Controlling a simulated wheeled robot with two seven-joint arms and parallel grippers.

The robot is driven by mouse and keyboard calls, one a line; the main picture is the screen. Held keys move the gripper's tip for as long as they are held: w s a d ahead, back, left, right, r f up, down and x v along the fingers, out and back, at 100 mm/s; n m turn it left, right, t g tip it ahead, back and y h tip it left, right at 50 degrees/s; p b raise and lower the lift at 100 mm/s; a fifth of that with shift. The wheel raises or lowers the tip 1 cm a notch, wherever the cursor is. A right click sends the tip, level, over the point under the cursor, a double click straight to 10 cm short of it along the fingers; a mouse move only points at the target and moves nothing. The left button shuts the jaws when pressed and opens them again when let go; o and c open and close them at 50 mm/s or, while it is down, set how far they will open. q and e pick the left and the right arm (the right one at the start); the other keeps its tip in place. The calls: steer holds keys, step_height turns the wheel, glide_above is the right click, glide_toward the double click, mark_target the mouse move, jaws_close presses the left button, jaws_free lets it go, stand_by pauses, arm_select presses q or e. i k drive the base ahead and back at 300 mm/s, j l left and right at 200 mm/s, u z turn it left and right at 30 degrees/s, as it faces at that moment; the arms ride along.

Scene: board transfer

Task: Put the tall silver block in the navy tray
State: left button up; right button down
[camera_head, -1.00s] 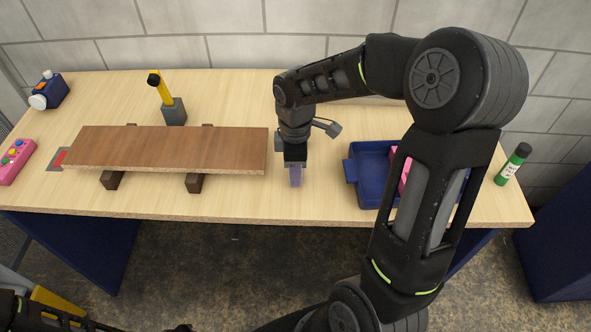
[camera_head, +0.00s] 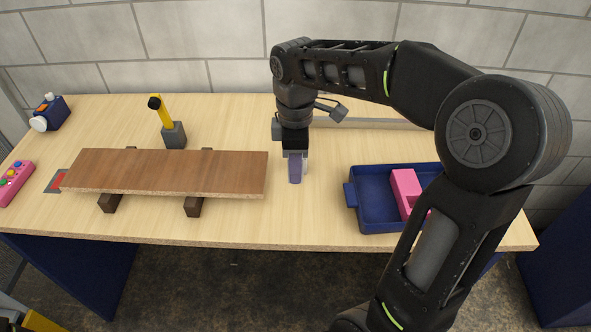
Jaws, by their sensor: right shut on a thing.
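The tall silver block (camera_head: 296,173) looks grey-lilac and stands upright in my right gripper (camera_head: 296,157), to the right of the brown board. My right gripper points down and is shut on the block's upper part. I cannot tell whether its base touches the table. The navy tray (camera_head: 352,196) is on the right of the table, apart from the block. A pink block (camera_head: 405,188) lies in the tray, and my right arm hides the tray's right part. My left gripper is not in view.
A brown board (camera_head: 170,170) rests on two dark supports left of my gripper. Behind it stands a grey block with a yellow handle (camera_head: 166,115). A pink button box (camera_head: 15,182) and a blue device (camera_head: 50,112) are far left. Bare table lies between block and tray.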

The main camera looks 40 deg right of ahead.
mark_target(376, 202)
steer(key=k+l+u, duration=0.2)
steer(key=l, duration=0.3)
steer(key=k+l+u, duration=0.2)
steer(key=l, duration=0.25)
steer(key=k+l+u, duration=0.2)
steer(key=k+l, duration=0.2)
